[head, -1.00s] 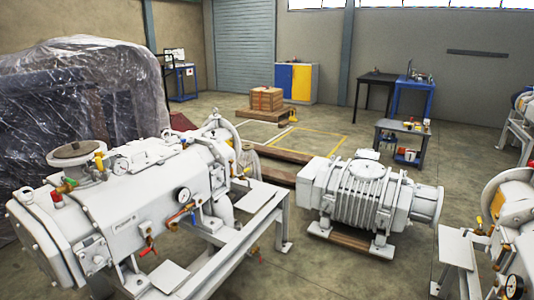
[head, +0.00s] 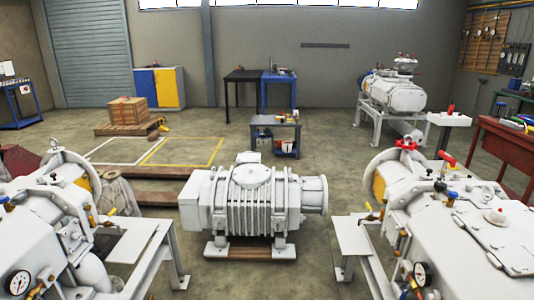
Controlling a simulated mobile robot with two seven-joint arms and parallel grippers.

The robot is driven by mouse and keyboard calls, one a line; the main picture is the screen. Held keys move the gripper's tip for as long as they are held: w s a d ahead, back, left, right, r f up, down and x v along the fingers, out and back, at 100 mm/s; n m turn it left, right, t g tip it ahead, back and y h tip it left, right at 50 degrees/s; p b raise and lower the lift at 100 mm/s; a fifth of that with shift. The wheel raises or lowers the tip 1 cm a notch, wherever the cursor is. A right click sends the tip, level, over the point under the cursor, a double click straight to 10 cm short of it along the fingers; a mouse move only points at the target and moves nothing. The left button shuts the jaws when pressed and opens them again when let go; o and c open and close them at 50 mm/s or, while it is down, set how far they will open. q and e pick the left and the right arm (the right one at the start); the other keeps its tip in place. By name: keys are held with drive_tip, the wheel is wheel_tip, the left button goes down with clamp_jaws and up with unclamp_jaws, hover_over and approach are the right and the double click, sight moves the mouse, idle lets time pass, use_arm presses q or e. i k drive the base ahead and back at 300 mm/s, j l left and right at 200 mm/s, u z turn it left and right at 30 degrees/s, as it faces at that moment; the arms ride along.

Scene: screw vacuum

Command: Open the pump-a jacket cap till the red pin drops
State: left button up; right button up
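A white screw pump (head: 35,232) stands at the left and is cut off by the left edge. It has a pressure gauge (head: 18,283) and a yellow-handled valve (head: 107,214). A second white pump (head: 455,236) stands at the right, with a red-handled fitting (head: 447,159), a red valve handle (head: 405,145) and a gauge (head: 422,273). No readable label shows on either, so I cannot tell which is pump-a. I cannot make out a jacket cap or its red pin. Neither of my grippers is in view.
A ribbed white blower (head: 245,202) stands on the floor between the pumps. A grey cart (head: 275,133), a pallet with a carton (head: 128,112) and a red workbench (head: 510,140) are farther back. Open floor (head: 345,160) lies behind the blower.

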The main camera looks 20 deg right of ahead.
sight(498, 216)
drive_tip(key=i+z, duration=0.3)
drive_tip(key=i, duration=0.8)
drive_tip(key=i+u, duration=0.35)
drive_tip(key=i+l+u, duration=0.2)
drive_tip(key=i+u, duration=0.15)
drive_tip(key=u, duration=6.5)
